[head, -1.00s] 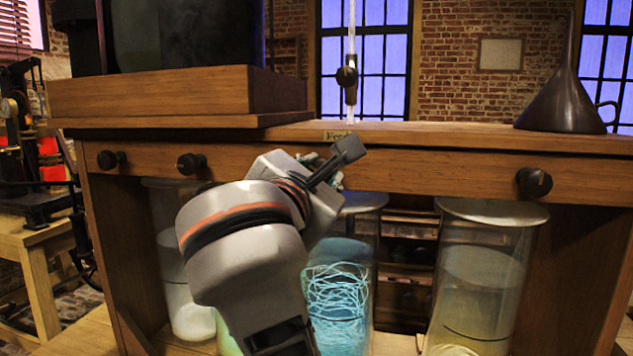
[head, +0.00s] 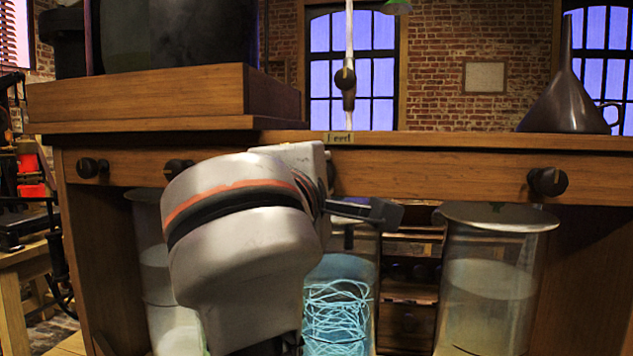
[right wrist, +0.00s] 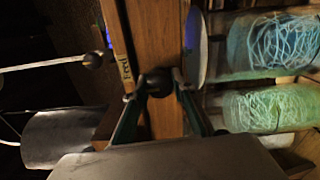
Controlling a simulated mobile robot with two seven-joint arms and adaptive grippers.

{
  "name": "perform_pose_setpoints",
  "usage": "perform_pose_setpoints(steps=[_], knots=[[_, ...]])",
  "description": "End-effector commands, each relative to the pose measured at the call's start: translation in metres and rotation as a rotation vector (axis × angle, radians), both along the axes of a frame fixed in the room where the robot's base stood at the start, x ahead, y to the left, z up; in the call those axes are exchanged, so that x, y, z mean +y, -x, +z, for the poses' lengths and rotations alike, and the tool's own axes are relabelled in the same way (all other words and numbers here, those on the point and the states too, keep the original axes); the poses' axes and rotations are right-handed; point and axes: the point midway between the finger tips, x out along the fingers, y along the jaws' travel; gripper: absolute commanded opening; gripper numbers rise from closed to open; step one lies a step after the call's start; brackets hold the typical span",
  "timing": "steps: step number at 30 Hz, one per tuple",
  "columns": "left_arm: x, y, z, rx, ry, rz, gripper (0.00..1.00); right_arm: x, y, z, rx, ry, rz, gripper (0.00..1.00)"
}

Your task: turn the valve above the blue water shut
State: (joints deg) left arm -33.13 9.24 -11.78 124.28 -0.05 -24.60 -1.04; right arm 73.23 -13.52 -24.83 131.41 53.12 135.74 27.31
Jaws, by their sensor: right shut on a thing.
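The glass jar of blue water (head: 338,310) stands under the wooden rail, with pale blue strands inside; it also shows in the right wrist view (right wrist: 275,45). A dark round valve knob (right wrist: 157,80) sits on the rail below the "Feed" label (head: 339,138). My right gripper (right wrist: 156,88) is shut on this knob, one finger on each side. In the head view my right gripper hides the knob, and one dark finger sticks out to the right above the blue jar. My left gripper is not in view.
Other knobs sit on the rail at left (head: 92,167), left of my gripper (head: 178,168), and right (head: 547,181). A green jar (right wrist: 268,108) stands beside the blue one; a yellowish jar (head: 490,290) stands right. A funnel (head: 566,95) stands on top.

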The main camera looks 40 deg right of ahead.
Motion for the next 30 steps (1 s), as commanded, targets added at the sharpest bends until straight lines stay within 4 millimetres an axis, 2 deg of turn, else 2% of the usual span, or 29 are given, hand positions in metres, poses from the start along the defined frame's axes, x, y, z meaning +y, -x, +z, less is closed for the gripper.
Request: perform_pose_setpoints(steps=[10,24,25,26,30], knots=[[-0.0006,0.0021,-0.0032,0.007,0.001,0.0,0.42,-0.0003,0.0002,0.0008,-0.081,-0.067,-0.001,0.04],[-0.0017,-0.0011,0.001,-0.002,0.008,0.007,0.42,-0.0003,0.0005,0.0015,-0.089,-0.074,-0.001,0.04],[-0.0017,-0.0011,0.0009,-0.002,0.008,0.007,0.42,-0.0003,0.0005,0.0015,-0.089,-0.074,-0.001,0.33],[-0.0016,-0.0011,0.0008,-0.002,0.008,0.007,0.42,-0.0003,0.0005,0.0014,-0.089,-0.074,-0.001,0.41],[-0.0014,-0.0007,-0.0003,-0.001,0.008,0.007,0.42,-0.0003,0.0003,0.001,-0.088,-0.074,-0.001,0.42]])
